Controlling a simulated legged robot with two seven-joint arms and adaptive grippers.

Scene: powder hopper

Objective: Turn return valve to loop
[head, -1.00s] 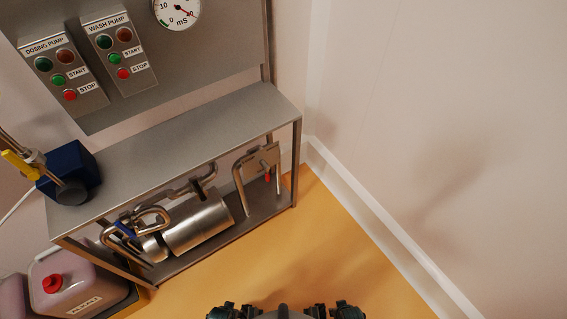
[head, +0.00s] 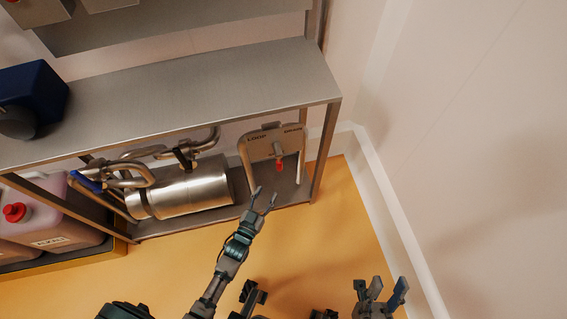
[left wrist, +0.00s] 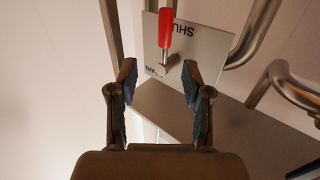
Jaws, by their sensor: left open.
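The return valve is a grey plate (head: 262,147) on a bent pipe under the steel shelf, marked LOOP on the left and DRAIN on the right. Its red handle (head: 279,165) points down in the head view. In the left wrist view the plate is upside down, and the red handle (left wrist: 165,28) lies beside the SHUT lettering. My left gripper (head: 264,199) is open and empty, just below and in front of the handle. In the left wrist view its fingers (left wrist: 162,88) are apart, with the handle beyond them. My right gripper (head: 384,294) is open and empty at the lower right.
A steel cylinder (head: 193,193) with bent pipes and a blue lever (head: 87,181) lies left of the valve on the lower shelf. The upper shelf (head: 200,92) overhangs the valve, and a frame leg (head: 324,150) stands to its right. The floor (head: 335,235) in front is clear.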

